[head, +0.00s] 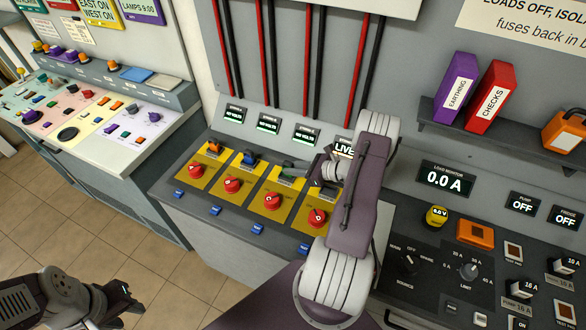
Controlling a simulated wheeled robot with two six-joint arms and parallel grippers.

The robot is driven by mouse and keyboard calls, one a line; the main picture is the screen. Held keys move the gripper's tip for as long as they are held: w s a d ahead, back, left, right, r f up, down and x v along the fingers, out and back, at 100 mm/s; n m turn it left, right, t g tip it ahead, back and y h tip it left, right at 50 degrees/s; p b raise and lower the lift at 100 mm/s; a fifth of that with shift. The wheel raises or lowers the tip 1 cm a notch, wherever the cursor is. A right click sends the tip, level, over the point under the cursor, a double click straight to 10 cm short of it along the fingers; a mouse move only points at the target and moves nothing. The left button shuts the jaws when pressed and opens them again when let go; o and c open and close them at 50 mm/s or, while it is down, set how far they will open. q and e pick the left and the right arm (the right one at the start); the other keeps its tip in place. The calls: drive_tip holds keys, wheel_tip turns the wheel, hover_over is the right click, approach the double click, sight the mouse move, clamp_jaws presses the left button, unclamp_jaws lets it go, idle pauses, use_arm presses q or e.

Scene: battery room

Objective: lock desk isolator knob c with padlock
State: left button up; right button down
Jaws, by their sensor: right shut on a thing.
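Several isolator knobs stand in a row on the desk, each red on a yellow plate. The third from the left, which I take to be knob c (272,201), is uncovered. An orange padlock-like block (214,147) and a blue one (249,158) stand behind the first two knobs. My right gripper (292,166) reaches in from the right, behind knob c and apart from it. It is shut on a small greenish thing, probably a padlock, mostly hidden by the fingers. My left gripper (126,293) is low at the left, away from the desk; its fingers are unclear.
The fourth red knob (317,217) sits close to my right forearm. A shelf with purple (456,92) and red (490,97) binders is at the right. Tiled floor (160,260) is clear.

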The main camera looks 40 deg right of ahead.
drive_tip(key=shift+f+b, duration=0.55)
drive_tip(key=shift+f, duration=0.05)
drive_tip(key=c, duration=1.6)
unclamp_jaws()
drive_tip(key=p+v, duration=0.1)
drive_tip(key=v, duration=0.4)
drive_tip(key=shift+s+d+r+p, duration=0.2)
drive_tip(key=shift+s+r+p, duration=0.05)
drive_tip(key=shift+p, duration=0.15)
drive_tip(key=shift+p+v, duration=0.6)
drive_tip(key=shift+v, duration=2.05)
